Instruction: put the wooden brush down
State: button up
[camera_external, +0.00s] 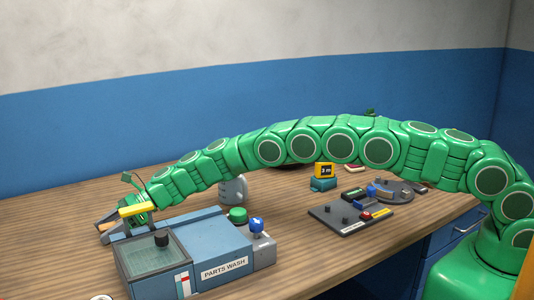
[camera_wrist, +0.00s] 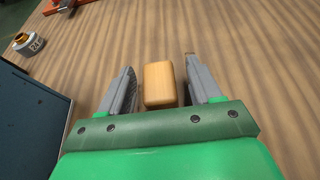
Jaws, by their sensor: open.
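The wooden brush (camera_wrist: 159,84) shows in the wrist view as a light wooden block with rounded edges, on or just above the table. It lies between the two grey fingers of my gripper (camera_wrist: 158,88), with a gap on both sides, wider on the right. My gripper is open around it and the fingers do not touch it. In the external view my gripper (camera_external: 108,226) is low at the left end of the table, behind the parts washer, and a small piece of the brush (camera_external: 107,227) shows there. The underside of the brush is hidden.
The blue parts washer (camera_external: 190,250) stands right in front of my gripper. A grey mug (camera_external: 232,190), a tape measure (camera_external: 324,171) and a dark tool board (camera_external: 350,217) are farther right. In the wrist view the wooden table (camera_wrist: 240,60) is clear to the right.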

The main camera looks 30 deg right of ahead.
jog(key=v, duration=0.9)
jog(key=shift+d, duration=0.15)
jog(key=shift+d+r, duration=0.3)
jog(key=shift+d, duration=0.35)
jog(key=shift+d+r, duration=0.2)
jog(key=shift+r, duration=0.05)
jog(key=s+d+r+n+h, duration=0.25)
jog(key=s+d+r, duration=0.25)
jog(key=d, duration=0.5)
jog(key=s+d+r+n+g+h, duration=0.1)
jog(key=s+d+r+n, duration=0.4)
jog(key=d, duration=0.5)
jog(key=s+d+r+n+h, duration=0.2)
jog(key=s+d+r+n, duration=0.15)
jog(key=d+r, duration=0.4)
jog(key=s+d+n+h, duration=0.3)
jog(key=s+d+h, duration=0.1)
jog(key=s+d, duration=1.2)
jog(key=s+d+n+h, duration=0.4)
jog(key=s+d, duration=1.3)
jog(key=d, duration=0.5)
jog(key=shift+d+g, duration=0.25)
jog(key=shift+g, duration=0.15)
jog(key=shift+s+r, duration=0.1)
